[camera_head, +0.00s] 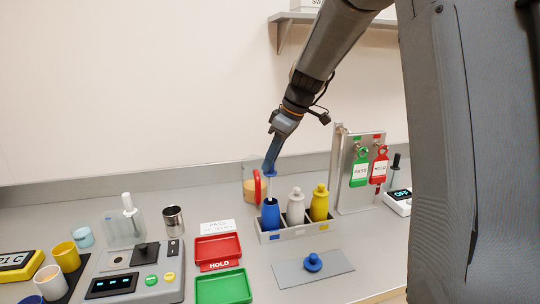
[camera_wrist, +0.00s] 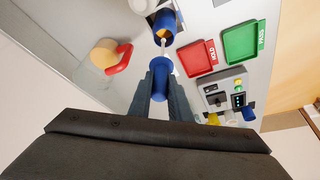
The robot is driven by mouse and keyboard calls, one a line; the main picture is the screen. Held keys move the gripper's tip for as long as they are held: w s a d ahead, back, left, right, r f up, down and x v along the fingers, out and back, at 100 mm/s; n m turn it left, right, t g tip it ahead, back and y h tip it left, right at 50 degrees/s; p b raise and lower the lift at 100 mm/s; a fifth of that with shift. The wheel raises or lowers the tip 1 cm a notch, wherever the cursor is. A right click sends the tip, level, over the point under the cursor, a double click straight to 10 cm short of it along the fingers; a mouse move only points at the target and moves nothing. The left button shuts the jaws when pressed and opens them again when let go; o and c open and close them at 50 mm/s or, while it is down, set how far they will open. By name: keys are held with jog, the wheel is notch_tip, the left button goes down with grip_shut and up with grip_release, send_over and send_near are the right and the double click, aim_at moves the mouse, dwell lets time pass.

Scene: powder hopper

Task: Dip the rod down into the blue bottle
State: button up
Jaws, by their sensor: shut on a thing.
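My gripper (camera_head: 271,160) is shut on the blue handle of the rod (camera_wrist: 160,79) and holds it upright above the rack. The rod's thin pale shaft (camera_head: 269,190) points down to the blue bottle (camera_head: 271,215). The blue bottle stands uncapped in the left slot of the rack. In the wrist view the shaft reaches the mouth of the blue bottle (camera_wrist: 164,22); its lower end seems to be at or just inside the opening, but how deep I cannot tell.
White (camera_head: 296,206) and yellow (camera_head: 319,203) bottles fill the rack's (camera_head: 300,233) other slots. A blue cap (camera_head: 312,262) rests on a grey mat. A red-handled jar (camera_head: 250,190) stands behind. Red (camera_head: 218,248) and green (camera_head: 223,287) trays lie left; a tag stand (camera_head: 352,200) rises right.

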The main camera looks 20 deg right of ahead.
jog(key=shift+f+b, duration=2.7)
jog(key=shift+f, duration=1.55)
notch_tip(320, 180, up, 12)
jog(key=p, duration=0.7)
jog(key=shift+f, duration=0.2)
jog(key=shift+s+f, duration=0.1)
